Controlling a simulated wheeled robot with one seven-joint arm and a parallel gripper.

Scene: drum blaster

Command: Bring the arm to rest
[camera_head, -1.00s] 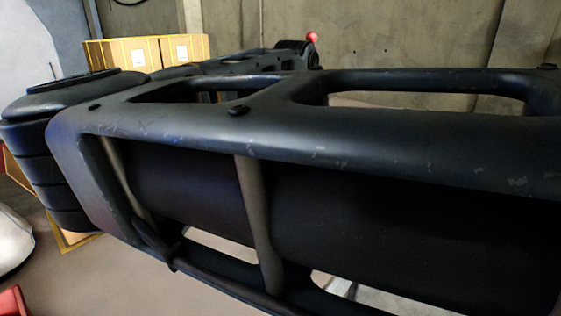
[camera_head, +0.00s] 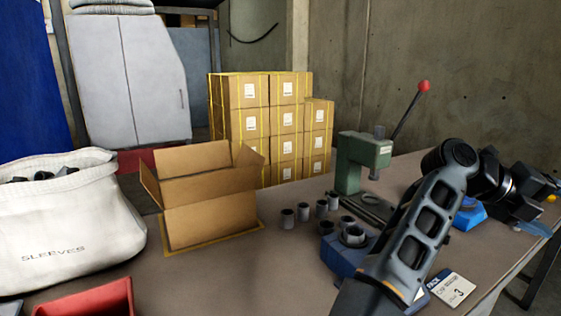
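My arm (camera_head: 425,225) rises from the bottom right of the view. It bends at a dark elbow joint, and its black end part points right. My gripper (camera_head: 535,192) is at the far right, small and dark, above the right part of the bench. I see nothing clearly held in it, and the gap between its fingers is hard to make out. Part of the bench's right side is hidden behind the arm.
The bench (camera_head: 180,280) carries an open cardboard box (camera_head: 210,200), a white sleeves bag (camera_head: 65,225), a red bin (camera_head: 95,300), several grey sleeves (camera_head: 303,212), a blue fixture (camera_head: 345,255) and a green press (camera_head: 362,160) with a red-knobbed lever. Stacked cartons (camera_head: 270,120) stand behind.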

